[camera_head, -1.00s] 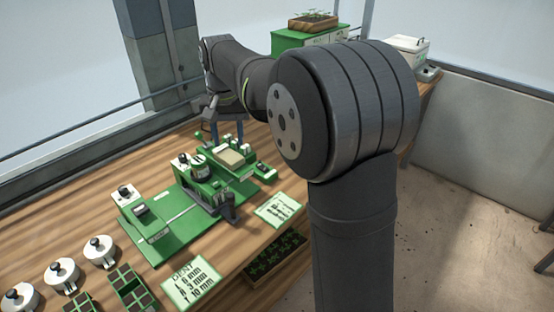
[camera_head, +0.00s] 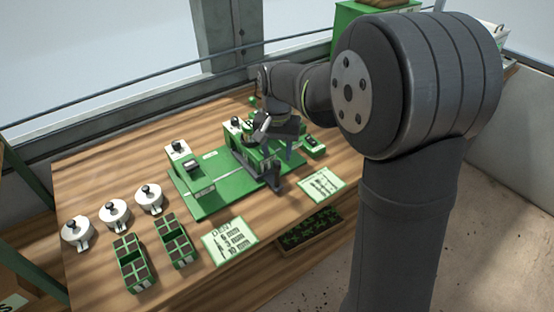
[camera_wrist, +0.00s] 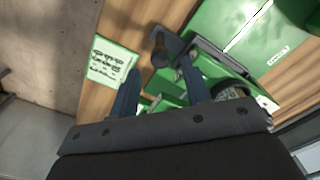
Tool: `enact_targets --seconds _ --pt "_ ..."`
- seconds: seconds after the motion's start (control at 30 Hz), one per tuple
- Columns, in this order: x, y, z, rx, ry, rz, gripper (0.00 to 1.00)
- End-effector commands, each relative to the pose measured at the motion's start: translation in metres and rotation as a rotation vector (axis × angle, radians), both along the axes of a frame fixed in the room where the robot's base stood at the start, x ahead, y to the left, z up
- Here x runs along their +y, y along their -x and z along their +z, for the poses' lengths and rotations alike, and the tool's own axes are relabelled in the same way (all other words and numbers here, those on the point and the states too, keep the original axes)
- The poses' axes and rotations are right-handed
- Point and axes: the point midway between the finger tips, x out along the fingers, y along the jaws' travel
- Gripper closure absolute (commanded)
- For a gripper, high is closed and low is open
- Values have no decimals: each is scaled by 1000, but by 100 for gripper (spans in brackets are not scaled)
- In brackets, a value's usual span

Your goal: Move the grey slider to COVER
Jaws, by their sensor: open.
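The green seeder (camera_head: 195,200) stands on the wooden bench, with upright green and white units on its base plate. A dark grey part (camera_head: 273,176) stands at its front edge; it also shows in the wrist view (camera_wrist: 170,47). I cannot tell for sure whether this is the grey slider, and no COVER label is readable. My gripper (camera_wrist: 159,68) is open, with its two blue-grey fingers apart and nothing clearly held between them. In the head view my wrist hangs over the right part of the seeder and hides some of it.
Several white round pots with black knobs (camera_head: 115,213) and two green cell trays (camera_head: 130,264) stand at the left. A DENT card (camera_head: 229,241) and another card (camera_head: 321,185) lie along the front. Seedlings (camera_head: 308,232) sit below the bench edge.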

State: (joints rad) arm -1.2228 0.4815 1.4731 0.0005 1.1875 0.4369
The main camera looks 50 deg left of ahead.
Motion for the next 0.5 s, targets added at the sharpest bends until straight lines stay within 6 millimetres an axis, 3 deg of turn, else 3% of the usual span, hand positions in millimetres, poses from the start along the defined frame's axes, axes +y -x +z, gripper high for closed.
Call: enact_targets --seconds 0.2,0.5 --pt "0 0 -28 0 0 0 56" --pt "0 0 -36 0 -1 0 56"
